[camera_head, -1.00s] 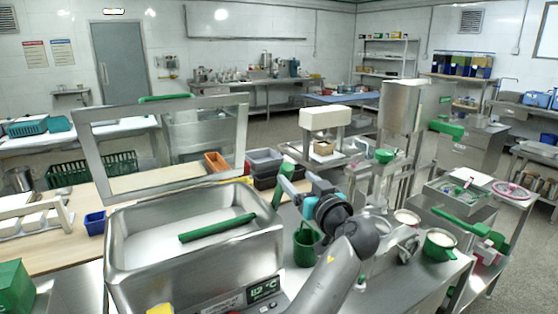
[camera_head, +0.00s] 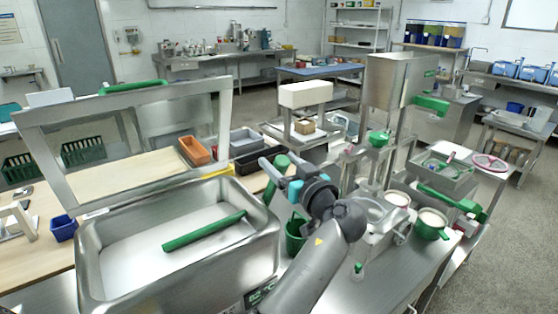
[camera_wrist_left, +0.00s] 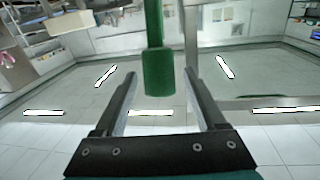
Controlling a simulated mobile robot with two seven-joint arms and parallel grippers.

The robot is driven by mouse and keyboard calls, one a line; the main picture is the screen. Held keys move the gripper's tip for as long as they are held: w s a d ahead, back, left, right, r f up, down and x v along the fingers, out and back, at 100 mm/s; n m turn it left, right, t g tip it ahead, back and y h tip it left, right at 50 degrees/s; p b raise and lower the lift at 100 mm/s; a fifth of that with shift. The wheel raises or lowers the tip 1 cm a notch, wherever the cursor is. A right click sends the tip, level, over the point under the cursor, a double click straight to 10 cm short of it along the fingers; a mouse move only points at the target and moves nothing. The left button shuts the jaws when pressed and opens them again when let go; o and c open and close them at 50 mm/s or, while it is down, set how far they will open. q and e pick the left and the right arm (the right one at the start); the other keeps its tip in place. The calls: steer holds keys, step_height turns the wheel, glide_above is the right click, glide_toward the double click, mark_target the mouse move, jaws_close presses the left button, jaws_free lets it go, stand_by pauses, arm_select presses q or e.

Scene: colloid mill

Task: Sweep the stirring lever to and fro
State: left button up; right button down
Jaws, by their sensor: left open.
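In the left wrist view the grip (camera_wrist_left: 158,72) shows between the two spread fingers of my left gripper (camera_wrist_left: 158,95), with visible gaps on both sides. The gripper is open. The lower part of the lever is hidden behind the vat and my arm in the head view. My right gripper is not in view.
The steel vat (camera_head: 90,262) has a raised framed lid (camera_head: 50,165) and a green bar (camera_head: 204,231) inside.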

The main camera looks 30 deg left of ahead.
arm_select(q)
jaws_close()
stand_by(0.5)
stand_by(0.8)
